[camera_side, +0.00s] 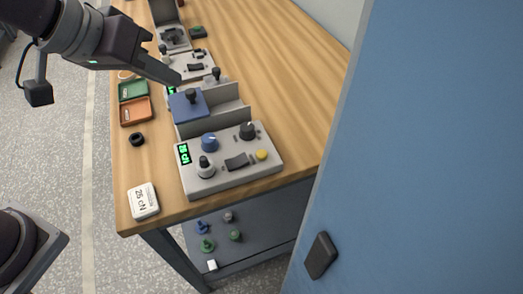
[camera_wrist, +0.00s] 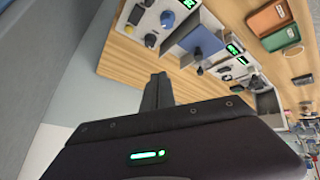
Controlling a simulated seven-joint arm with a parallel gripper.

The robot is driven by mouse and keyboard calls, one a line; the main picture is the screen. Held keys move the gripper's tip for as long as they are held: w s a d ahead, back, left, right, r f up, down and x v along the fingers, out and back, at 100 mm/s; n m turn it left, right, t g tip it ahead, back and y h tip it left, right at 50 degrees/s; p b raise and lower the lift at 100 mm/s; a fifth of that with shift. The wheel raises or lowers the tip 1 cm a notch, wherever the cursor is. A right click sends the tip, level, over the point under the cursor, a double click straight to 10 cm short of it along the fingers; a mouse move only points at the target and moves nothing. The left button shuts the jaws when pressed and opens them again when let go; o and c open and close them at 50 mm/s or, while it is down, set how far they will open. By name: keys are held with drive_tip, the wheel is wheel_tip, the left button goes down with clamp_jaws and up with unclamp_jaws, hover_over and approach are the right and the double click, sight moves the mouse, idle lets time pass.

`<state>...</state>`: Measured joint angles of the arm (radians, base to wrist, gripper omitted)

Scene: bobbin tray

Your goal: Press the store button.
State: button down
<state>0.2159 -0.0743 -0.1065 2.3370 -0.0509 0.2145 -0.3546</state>
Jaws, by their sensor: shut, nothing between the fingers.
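A grey console (camera_side: 228,178) stands at the near end of the bench. No store label is readable, so I cannot tell from lettering which control is the store button. My gripper (camera_side: 177,79) is shut and empty, above the bench behind the console and apart from it. In the wrist view my closed fingers (camera_wrist: 158,88) point toward the bench; the console's blue knob (camera_wrist: 167,18) shows at the top.
Behind the console stands a grey unit with a blue block (camera_side: 187,107) and black knob. Further units stand behind it. Green (camera_side: 132,91) and orange (camera_side: 136,111) trays, a black ring (camera_side: 137,139) and a white block (camera_side: 143,200) lie left. A blue panel (camera_side: 430,150) stands right.

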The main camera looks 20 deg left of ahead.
sight(258, 155)
drive_tip(key=w+d+f+h, duration=0.1)
drive_tip(key=w+d+f, duration=0.2)
drive_tip(key=d, duration=0.3)
drive_tip(key=w+d+f+n+h, duration=0.1)
drive_tip(key=w+d+f, duration=0.2)
drive_tip(key=d+f, duration=0.2)
drive_tip(key=shift+w+d+f+n+h, duration=0.2)
drive_tip(key=shift+d+n+h, duration=0.15)
drive_tip(key=shift+d, duration=0.55)
drive_tip(key=shift+t, duration=0.3)
drive_tip(key=shift+f, duration=4.35)
drive_tip(key=shift+f, duration=0.4)
drive_tip(key=shift+f, duration=0.45)
drive_tip(key=shift+r, duration=0.85)
drive_tip(key=shift+r, duration=0.1)
